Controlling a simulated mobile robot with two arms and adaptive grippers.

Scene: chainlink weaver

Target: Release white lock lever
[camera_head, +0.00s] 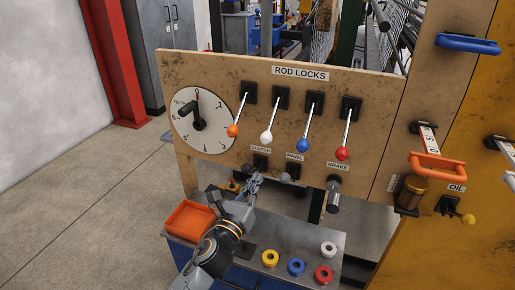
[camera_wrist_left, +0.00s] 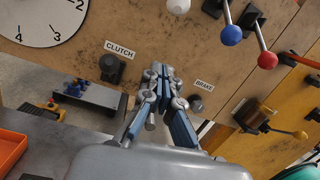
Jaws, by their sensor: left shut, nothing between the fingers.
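The white lock lever (camera_head: 266,137) hangs down from its slot under the ROD LOCKS label, its rod slanting to the lower left. It stands between the orange-knobbed lever (camera_head: 233,130) and the blue-knobbed lever (camera_head: 303,145). Its white knob (camera_wrist_left: 178,6) shows at the top edge of the left wrist view. My left gripper (camera_head: 257,178) is below the white knob, near the panel's lower edge, and apart from the knob. Its fingertips (camera_wrist_left: 160,73) are together with nothing between them. My right gripper is not in view.
The red-knobbed lever (camera_head: 342,153) is at the right of the row. CLUTCH (camera_wrist_left: 112,69) and BRAKE (camera_wrist_left: 196,103) controls flank my gripper in the wrist view. An orange tray (camera_head: 188,219) and several coloured rings, one yellow (camera_head: 270,258), are on the bench below.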

